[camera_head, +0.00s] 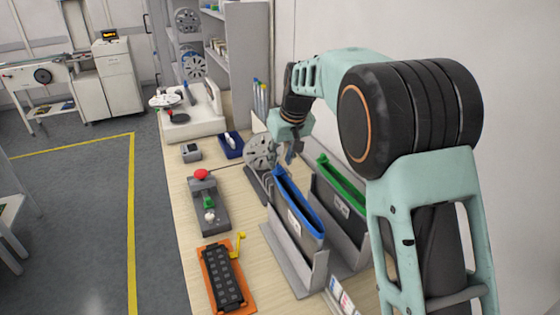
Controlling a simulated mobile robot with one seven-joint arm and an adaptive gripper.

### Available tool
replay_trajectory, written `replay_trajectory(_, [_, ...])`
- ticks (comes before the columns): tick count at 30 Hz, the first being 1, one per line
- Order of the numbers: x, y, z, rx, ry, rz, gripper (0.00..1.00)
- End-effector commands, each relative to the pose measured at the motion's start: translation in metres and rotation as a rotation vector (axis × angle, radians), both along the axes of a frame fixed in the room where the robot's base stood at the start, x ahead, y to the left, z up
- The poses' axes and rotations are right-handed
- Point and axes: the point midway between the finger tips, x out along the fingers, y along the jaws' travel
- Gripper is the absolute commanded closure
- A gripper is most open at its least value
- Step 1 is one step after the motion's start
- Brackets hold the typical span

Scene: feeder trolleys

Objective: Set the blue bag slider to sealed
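The blue bag (312,222) is a flat pouch with a blue top strip, upright in a grey holder (279,246) on the wooden bench. Its slider is too small to make out, so I cannot tell its setting. My gripper (288,155) points down near the far end of the blue strip. It is small and partly merged with the reel behind it. I cannot tell whether its fingers are open or shut, or whether they touch the bag.
A similar bag with a green strip (340,181) stands close on the right. A grey reel (261,152) stands just beyond the blue bag. A control box with a red button (201,174) and an orange-based black block (224,277) lie to the left. My arm hides the bench's right side.

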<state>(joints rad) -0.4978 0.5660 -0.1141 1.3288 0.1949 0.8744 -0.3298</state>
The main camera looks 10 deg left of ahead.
Motion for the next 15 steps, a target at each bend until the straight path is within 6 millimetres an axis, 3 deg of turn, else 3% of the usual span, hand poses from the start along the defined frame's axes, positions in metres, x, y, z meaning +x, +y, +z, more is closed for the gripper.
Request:
replay_trajectory(6, [0.006,0.005,-0.018,0.001,0.001,0.0,0.71])
replay_trajectory(15, [0.007,0.006,-0.021,0.0,0.0,0.0,0.71])
